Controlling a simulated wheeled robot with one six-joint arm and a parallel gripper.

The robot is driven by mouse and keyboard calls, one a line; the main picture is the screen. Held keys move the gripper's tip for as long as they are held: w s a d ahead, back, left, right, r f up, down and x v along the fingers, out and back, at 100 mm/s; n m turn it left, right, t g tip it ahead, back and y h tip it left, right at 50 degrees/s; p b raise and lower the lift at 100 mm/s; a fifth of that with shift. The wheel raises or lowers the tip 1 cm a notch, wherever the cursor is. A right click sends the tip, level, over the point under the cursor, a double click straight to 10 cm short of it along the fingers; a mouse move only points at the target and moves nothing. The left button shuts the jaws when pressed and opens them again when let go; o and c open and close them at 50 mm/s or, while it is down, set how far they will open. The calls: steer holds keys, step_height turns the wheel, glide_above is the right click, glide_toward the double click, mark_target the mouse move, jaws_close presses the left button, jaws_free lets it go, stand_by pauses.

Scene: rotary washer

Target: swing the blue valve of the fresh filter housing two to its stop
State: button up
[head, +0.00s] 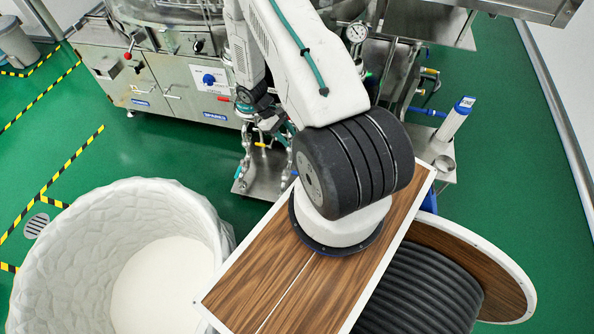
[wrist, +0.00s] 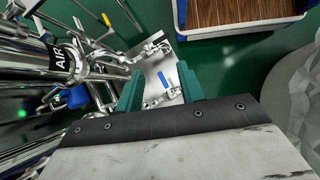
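In the wrist view, a small blue valve lever (wrist: 163,79) sits on a metal fitting above a pale metal plate. It appears in the gap between the two teal fingers of my gripper (wrist: 158,88). The fingers are apart and nothing is held. The lever looks beyond the fingertips, and I see no contact. No label shows which housing it belongs to. In the head view, my gripper (head: 268,124) is beside the washer, above the low plumbing stand (head: 265,180), and my arm partly covers this area. I cannot make out the blue lever there.
Shiny pipes and a cylinder marked "AI" (wrist: 62,60) crowd the left of the wrist view, with a yellow handle (wrist: 107,19) above. The steel washer (head: 160,80) stands behind. A white round tub (head: 110,250) is at lower left. Green floor left of the stand is clear.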

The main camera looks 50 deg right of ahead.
step_height(320, 180, down, 15)
steer(key=s+d+n+t, duration=0.1)
steer(key=s+n, duration=0.1)
steer(key=s, duration=0.1)
steer(key=n+t, duration=0.2)
glide_above(295, 173)
steer(key=w, duration=0.2)
steer(key=shift+h, duration=0.3)
step_height(295, 173, down, 6)
steer(key=shift+s+a, duration=0.15)
steer(key=shift+f, duration=0.3)
steer(key=x, duration=0.7)
steer(key=shift+c, duration=0.4)
jaws_close()
